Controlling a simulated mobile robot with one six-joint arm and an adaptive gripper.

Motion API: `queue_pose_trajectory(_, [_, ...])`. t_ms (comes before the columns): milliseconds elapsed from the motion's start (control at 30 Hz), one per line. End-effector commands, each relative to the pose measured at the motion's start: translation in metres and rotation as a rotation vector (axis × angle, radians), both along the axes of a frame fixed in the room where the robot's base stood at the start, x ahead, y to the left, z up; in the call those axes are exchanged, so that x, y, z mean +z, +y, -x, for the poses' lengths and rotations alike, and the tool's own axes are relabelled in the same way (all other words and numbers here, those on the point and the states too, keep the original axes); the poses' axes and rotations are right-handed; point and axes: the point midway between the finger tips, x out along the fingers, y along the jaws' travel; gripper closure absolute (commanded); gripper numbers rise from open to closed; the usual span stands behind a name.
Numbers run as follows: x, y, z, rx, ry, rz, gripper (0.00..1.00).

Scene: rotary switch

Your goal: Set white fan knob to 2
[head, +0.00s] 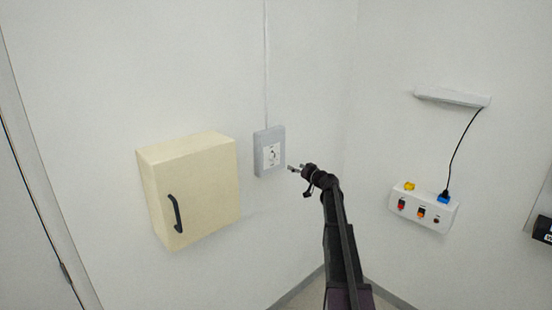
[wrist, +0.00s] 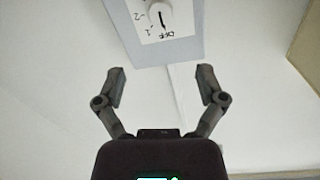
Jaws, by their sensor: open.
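The white fan knob (wrist: 159,15) sits on a white label plate (wrist: 140,20) in a grey wall box (wrist: 183,48), at the top of the wrist view and partly cut off. The plate carries OFF, 1 and 2 marks. The knob's black line appears to point toward OFF. In the head view the grey box (head: 262,135) is on the left wall and the knob is small and hard to read. My gripper (wrist: 161,72) is open and empty, its two fingers apart, clear of the knob. In the head view my gripper (head: 291,168) is just right of the box.
A cream cabinet (head: 198,192) with a black handle hangs left of the switch box. A thin conduit (head: 266,60) runs up from the box. On the right wall are a white box (head: 425,212) with coloured parts and a white bar (head: 452,97) with a black cord.

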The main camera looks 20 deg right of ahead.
Motion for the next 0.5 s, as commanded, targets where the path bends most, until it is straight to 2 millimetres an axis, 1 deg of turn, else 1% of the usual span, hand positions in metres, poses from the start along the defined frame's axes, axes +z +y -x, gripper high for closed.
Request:
queue_pose_trajectory(133, [0.000, 0.001, -0.003, 0.001, 0.001, 0.000, 0.11])
queue_pose_trajectory(267, [0.000, 0.003, -0.010, 0.001, 0.001, 0.000, 0.11])
queue_pose_trajectory(367, [0.000, 0.005, -0.019, 0.001, 0.001, 0.000, 0.11])
queue_pose_trajectory(500, [0.000, 0.009, -0.036, 0.002, 0.001, 0.000, 0.11])
